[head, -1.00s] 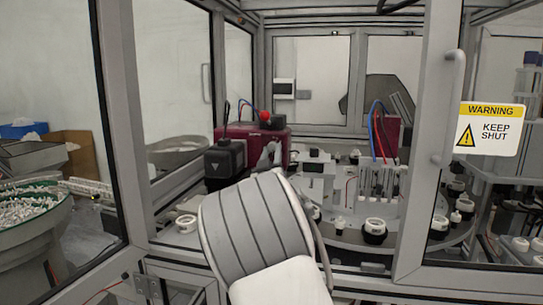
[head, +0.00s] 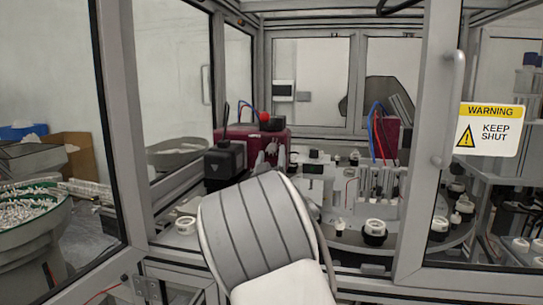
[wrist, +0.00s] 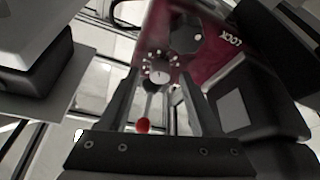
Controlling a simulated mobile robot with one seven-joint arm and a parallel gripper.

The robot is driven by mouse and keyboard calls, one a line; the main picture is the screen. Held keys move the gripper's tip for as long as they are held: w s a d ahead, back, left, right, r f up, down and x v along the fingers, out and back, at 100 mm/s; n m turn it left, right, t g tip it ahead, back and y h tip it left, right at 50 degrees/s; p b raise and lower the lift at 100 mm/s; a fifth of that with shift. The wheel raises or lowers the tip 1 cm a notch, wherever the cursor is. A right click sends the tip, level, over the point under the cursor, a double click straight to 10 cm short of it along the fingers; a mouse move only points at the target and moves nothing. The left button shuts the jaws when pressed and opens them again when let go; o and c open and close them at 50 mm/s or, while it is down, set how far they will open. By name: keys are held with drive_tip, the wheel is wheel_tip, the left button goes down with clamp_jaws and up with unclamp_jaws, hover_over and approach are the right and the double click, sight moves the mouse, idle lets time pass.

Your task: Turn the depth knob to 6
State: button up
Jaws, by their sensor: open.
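In the wrist view a pale round knob (wrist: 158,72) with a ring of light dots sits on the face of a dark red housing (wrist: 225,60). The number it points to is too small to read. My gripper (wrist: 160,80) is open, its two fingers reaching toward the knob, one on each side in the picture. I cannot tell whether they touch it. In the head view the dark red housing (head: 238,131) shows behind my arm; the knob and my gripper cannot be made out there.
A larger dark knob (wrist: 185,38) is beside the pale one, near partly visible lettering. A red ball (wrist: 143,124) shows between the fingers. A black boxy unit (head: 225,160) stands before the housing. Cell frame posts (head: 432,150) flank the opening.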

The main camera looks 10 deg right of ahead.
drive_tip(key=b+v, duration=0.1)
drive_tip(key=v, duration=0.5)
drive_tip(key=shift+s, duration=0.25)
drive_tip(key=shift+f, duration=0.1)
